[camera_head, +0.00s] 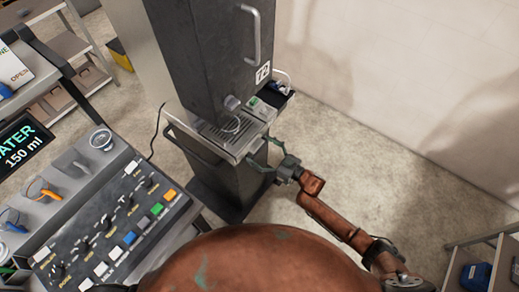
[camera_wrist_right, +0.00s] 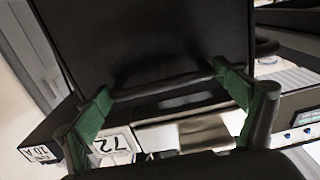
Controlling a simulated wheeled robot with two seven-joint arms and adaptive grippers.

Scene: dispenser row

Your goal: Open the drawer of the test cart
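No drawer can be clearly made out. A console cart (camera_head: 125,215) with coloured buttons and knobs stands at the left; I cannot tell if it is the test cart. A tall dark dispenser (camera_head: 215,55), labelled 72, stands at the centre with a metal drip tray (camera_head: 222,135). My right gripper (camera_head: 262,152) is at the dispenser's right side, near the tray's edge. In the right wrist view its green-padded fingers (camera_wrist_right: 165,88) are spread, with a dark bar visible between them; contact is unclear. My left gripper is not in view.
A water display (camera_head: 22,140) and scoop-like tools (camera_head: 42,190) are on the left cart. A small black tray (camera_head: 272,95) is on the dispenser's right side. Shelving with a blue item (camera_head: 474,277) stands at lower right. Bare floor (camera_head: 345,165) lies right of the dispenser, before a pale wall.

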